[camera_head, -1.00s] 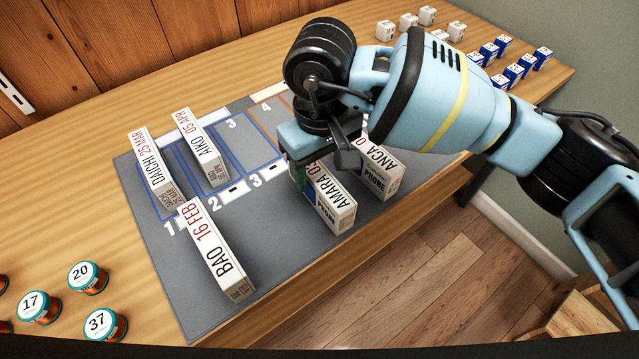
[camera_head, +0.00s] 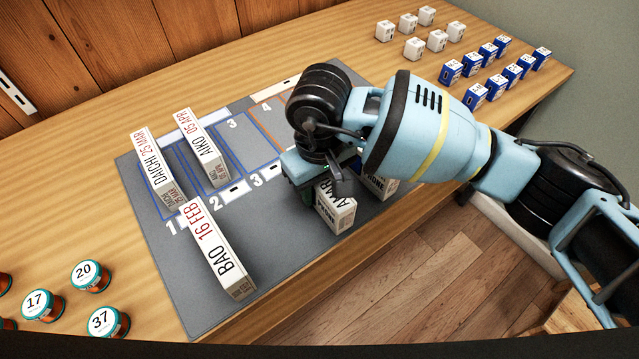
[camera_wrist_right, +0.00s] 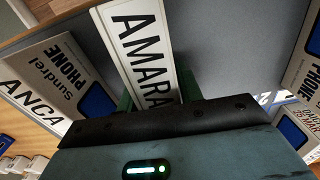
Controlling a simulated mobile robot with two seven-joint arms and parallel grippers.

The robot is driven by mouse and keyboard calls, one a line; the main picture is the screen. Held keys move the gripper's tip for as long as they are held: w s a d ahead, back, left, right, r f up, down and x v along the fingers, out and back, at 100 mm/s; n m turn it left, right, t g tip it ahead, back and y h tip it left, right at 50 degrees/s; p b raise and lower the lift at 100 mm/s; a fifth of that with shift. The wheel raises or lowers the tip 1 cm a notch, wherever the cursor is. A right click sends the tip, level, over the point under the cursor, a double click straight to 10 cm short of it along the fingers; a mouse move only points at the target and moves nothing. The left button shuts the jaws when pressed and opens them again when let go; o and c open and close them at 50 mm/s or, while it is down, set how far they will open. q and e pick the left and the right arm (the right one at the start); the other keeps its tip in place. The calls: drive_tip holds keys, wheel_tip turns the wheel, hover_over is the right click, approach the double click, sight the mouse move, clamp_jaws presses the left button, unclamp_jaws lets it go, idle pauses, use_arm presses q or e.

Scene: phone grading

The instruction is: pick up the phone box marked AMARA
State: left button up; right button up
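The AMARA box (camera_head: 338,214) is a white, narrow phone box standing on the grey mat's front right part. My right gripper (camera_head: 316,190) is over it from above and hides much of its top. In the right wrist view the AMARA label (camera_wrist_right: 145,45) lies between the green fingers of my right gripper (camera_wrist_right: 157,95), one at each side of the box. The fingers look open, close to the box's sides; contact cannot be made out. My left gripper is not in view.
The ANCA box (camera_head: 378,188) stands close beside the AMARA box, partly hidden by my arm. The BAO (camera_head: 218,250), DAICHI (camera_head: 155,170) and AIKO (camera_head: 203,148) boxes stand farther left on the grey mat (camera_head: 285,285). Numbered jars (camera_head: 92,277) are at the left front. Small boxes (camera_head: 450,70) stand back right.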

drive_tip(key=c, duration=0.7)
drive_tip(key=shift+r, duration=0.2)
drive_tip(key=shift+r, duration=0.25)
drive_tip(key=r, duration=0.2)
drive_tip(key=shift+s+r, duration=0.35)
drive_tip(key=shift+r, duration=0.05)
drive_tip(key=s, duration=0.5)
drive_tip(key=s+r+b, duration=0.1)
drive_tip(key=s, duration=0.9)
drive_tip(key=shift+s+r+b, duration=0.15)
drive_tip(key=shift+r+b, duration=0.05)
drive_tip(key=shift+b, duration=0.1)
